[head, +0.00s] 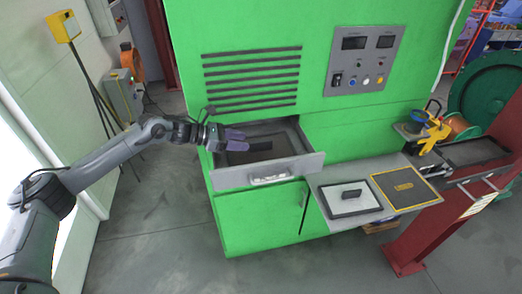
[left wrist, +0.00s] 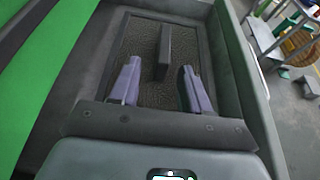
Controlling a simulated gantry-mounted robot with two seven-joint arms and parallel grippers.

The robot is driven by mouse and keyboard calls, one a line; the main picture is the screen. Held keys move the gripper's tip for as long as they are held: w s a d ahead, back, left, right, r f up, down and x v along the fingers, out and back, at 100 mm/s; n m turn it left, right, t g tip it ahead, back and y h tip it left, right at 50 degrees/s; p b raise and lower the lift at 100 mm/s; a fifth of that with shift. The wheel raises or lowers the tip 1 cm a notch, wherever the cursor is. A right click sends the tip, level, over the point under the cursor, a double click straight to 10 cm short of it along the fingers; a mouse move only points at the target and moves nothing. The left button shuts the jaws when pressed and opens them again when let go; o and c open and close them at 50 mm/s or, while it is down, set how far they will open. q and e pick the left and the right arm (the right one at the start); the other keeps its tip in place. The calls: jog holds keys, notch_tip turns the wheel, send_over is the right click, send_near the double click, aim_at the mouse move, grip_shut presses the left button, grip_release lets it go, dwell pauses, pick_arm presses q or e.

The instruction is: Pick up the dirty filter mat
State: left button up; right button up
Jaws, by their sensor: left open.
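The dirty filter mat (left wrist: 184,52) lies inside the open drawer (head: 305,163) of the green machine. It is a brown, speckled panel in a dark frame, with an upright dark grip bar (left wrist: 165,45) on top. My left gripper (head: 236,140) is over the drawer from its left side, open and empty. In the left wrist view its two purple-grey fingers (left wrist: 160,70) point towards the mat, one on each side of the bar's line. Whether they touch it I cannot tell. The near part of the mat is hidden by the gripper. My right gripper is not in view.
A grey tray (head: 475,152) and a red post (head: 425,225) stand further right. The drawer walls surround the mat closely.

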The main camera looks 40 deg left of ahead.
aim_at(253, 151)
pick_arm(q)
jog(key=shift+p+x, duration=0.35)
jog(key=shift+x, duration=2.25)
jog(key=shift+s+d+f, duration=0.1)
jog(key=shift+s+f, duration=0.1)
jog(key=shift+s, duration=0.05)
jog(key=shift+c, duration=0.3)
grip_shut()
